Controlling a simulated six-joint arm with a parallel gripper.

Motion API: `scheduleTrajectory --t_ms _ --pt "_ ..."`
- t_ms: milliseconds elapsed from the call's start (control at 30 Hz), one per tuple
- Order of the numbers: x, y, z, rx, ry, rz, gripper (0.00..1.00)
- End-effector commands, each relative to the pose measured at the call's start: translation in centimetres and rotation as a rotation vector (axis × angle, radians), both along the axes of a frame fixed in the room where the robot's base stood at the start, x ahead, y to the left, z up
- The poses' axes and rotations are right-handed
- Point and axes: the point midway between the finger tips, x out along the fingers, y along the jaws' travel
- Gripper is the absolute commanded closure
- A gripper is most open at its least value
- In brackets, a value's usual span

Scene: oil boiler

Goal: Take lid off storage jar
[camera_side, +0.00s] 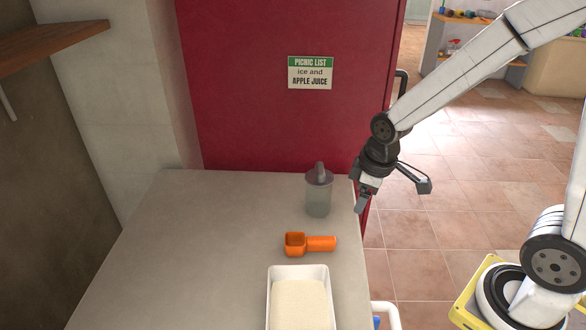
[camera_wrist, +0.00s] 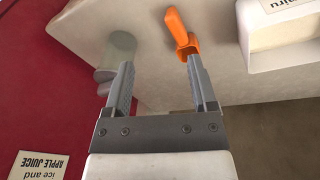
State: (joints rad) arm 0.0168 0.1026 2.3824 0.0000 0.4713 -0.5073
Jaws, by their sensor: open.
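The storage jar (camera_side: 318,200) stands upright on the table near its back right edge, translucent grey-green. Its dark grey lid (camera_side: 319,176) with an upright handle is on top. My gripper (camera_side: 361,202) hangs just right of the jar in the side view, apart from it, at the table's edge. In the wrist view the fingers (camera_wrist: 160,85) are spread, with nothing between them. The jar (camera_wrist: 121,48) shows there beyond the left finger, which covers part of the jar and lid area.
An orange scoop (camera_side: 308,244) lies on the table in front of the jar. A white tub (camera_side: 271,300) with pale contents stands nearer the front. A red panel with a picnic sign (camera_side: 311,72) rises behind the table. The table's left side (camera_side: 200,240) is clear.

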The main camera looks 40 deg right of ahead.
Motion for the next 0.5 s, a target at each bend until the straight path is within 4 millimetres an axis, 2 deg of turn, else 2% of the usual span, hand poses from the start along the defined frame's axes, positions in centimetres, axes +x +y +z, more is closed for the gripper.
scheduleTrajectory --t_ms 500 --pt "6.0 -1.1 1.2 -0.107 0.069 0.694 0.26"
